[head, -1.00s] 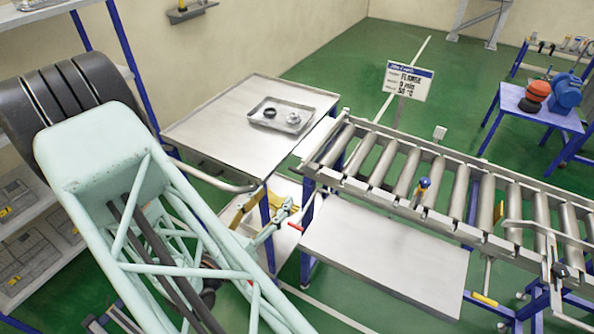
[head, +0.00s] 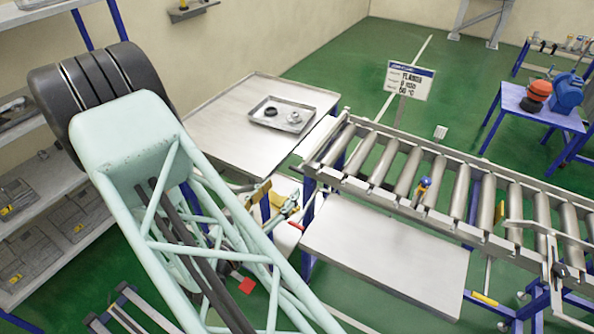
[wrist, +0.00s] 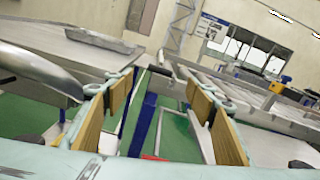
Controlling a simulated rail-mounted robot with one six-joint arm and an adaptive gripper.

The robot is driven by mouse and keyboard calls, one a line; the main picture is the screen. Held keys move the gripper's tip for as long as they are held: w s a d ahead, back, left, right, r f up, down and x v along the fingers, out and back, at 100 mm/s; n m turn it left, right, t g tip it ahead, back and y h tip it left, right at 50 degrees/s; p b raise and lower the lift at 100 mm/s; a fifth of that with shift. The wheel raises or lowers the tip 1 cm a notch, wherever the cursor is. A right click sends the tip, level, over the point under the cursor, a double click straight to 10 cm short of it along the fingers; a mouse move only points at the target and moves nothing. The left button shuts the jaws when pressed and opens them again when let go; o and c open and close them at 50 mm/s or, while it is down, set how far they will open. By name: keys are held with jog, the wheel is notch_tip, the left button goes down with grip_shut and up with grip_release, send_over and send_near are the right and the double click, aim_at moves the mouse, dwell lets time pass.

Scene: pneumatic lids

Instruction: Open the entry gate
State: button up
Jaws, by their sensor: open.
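The roller conveyor (head: 436,190) runs from the middle to the right of the head view. A red-tipped lever (head: 297,226) shows at its left end, and a pale bar frame (head: 530,226) with a yellow piece stands across it farther right. I cannot tell which of these belongs to the entry gate. My gripper (head: 275,203) is open and empty, between the steel table and the conveyor's left end, left of the red-tipped lever. In the wrist view its two padded fingers (wrist: 160,88) are spread apart, with a blue post and a red piece (wrist: 153,158) seen between them.
A steel table (head: 215,130) holding a tray of metal parts (head: 281,115) stands left of the conveyor. A metal shelf (head: 380,262) sits below the rollers. A sign (head: 408,81) stands behind.

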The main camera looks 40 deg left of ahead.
aim_at(297, 169)
jog(key=shift+w+a, duration=0.2)
jog(key=shift+w, duration=1.55)
jog(key=shift+w+a, duration=0.2)
jog(key=shift+w, duration=1.5)
jog(key=shift+w+a, duration=0.2)
jog(key=shift+w, duration=1.55)
jog(key=shift+c, duration=0.2)
jog(key=c, duration=1.1)
